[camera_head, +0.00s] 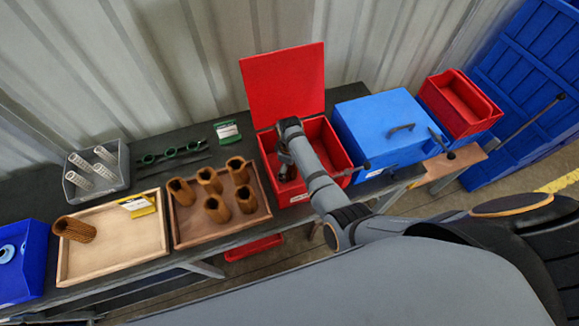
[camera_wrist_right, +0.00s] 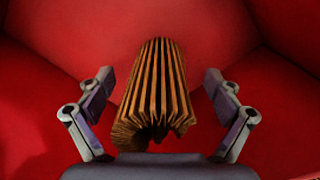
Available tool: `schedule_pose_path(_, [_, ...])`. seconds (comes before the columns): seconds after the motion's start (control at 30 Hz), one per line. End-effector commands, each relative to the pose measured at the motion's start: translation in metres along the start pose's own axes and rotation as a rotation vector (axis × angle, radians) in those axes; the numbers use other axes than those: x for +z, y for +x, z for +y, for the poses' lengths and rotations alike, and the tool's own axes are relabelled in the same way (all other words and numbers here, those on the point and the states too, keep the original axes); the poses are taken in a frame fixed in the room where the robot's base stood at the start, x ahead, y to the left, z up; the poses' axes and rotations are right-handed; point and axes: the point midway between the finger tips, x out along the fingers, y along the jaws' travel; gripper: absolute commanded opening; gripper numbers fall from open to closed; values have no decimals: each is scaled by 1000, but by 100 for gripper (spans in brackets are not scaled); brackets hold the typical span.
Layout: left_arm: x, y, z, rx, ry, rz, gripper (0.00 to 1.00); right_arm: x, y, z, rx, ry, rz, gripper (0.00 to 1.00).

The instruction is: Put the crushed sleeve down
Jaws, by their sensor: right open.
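The crushed sleeve (camera_wrist_right: 157,90) is a brown pleated cartridge with a ragged, dented near end. In the right wrist view it lies between the spread fingers of my right gripper (camera_wrist_right: 157,105), with a gap on each side. Red walls of the open red box (camera_head: 342,158) surround it. In the head view my right gripper (camera_head: 286,170) reaches down inside this box, and the sleeve there is hidden by the arm and gripper. The box's red lid (camera_head: 283,84) stands raised at the back. My left gripper is not in view.
A wooden tray (camera_head: 180,243) with several upright brown sleeves stands left of the red box. A lighter tray (camera_head: 110,252) holds one lying sleeve (camera_head: 74,229). A blue box (camera_head: 385,125) with a handle stands close on the right. A grey bin (camera_head: 122,158) with white cores is far left.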

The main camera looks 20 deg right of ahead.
Motion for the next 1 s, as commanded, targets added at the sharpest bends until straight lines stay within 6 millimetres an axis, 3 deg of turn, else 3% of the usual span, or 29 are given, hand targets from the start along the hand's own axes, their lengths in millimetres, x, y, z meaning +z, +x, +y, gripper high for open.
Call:
schedule_pose_path(0.17, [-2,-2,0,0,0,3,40,0,-3,0,1,0,1,92])
schedule_pose_path(0.27, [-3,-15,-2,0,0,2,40,0,-15,0,1,0,1,92])
schedule_pose_path(0.5, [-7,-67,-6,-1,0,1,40,-1,-71,1,2,0,1,92])
schedule_pose_path(0.6, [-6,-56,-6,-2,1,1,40,-1,-82,1,3,0,4,92])
schedule_pose_path(0.8, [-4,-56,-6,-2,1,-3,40,-1,-113,0,1,0,2,92])
schedule_pose_path(1.0, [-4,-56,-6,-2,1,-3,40,0,-121,0,0,0,0,92])
